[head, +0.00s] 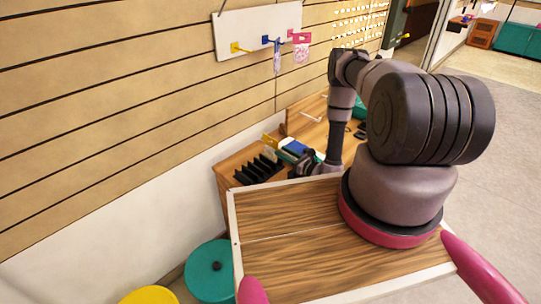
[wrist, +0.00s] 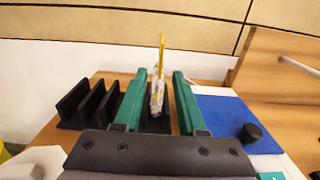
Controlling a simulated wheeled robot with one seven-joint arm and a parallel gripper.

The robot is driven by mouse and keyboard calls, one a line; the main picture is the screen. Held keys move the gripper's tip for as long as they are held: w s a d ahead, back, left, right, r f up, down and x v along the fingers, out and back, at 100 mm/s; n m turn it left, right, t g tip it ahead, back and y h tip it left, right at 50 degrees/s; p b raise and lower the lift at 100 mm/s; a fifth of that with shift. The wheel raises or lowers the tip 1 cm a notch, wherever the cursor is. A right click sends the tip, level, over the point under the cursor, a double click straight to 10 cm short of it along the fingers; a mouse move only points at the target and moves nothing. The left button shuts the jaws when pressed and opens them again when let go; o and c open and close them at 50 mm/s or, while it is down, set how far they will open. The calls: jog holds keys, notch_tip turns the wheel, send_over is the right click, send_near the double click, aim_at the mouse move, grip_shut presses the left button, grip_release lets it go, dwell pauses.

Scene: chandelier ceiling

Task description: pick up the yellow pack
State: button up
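The yellow pack (wrist: 162,55) stands upright and edge-on in the wrist view, with a pale, patterned lower part. In the head view its yellow part (head: 269,140) shows at the back of the wooden desk, beside the black rack. My gripper (wrist: 160,75) is open, with one green finger on each side of the pack. A gap shows between the pack and each finger. The pack's base is partly hidden by the gripper body, and a dark surface shows under it.
A black slotted rack (wrist: 92,103) is left of the gripper, close to the left finger. A blue flat item (wrist: 226,118) with a dark round knob (wrist: 250,132) lies to the right. A wooden upright panel (wrist: 262,65) stands at the right back. A wall (wrist: 60,60) is behind.

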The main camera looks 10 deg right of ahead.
aim_at(267, 141)
jog(key=x, duration=0.9)
jog(key=shift+w+a+r, duration=0.15)
jog(key=shift+w+a, duration=0.05)
jog(key=shift+w, duration=0.15)
grip_shut()
dwell(1.0)
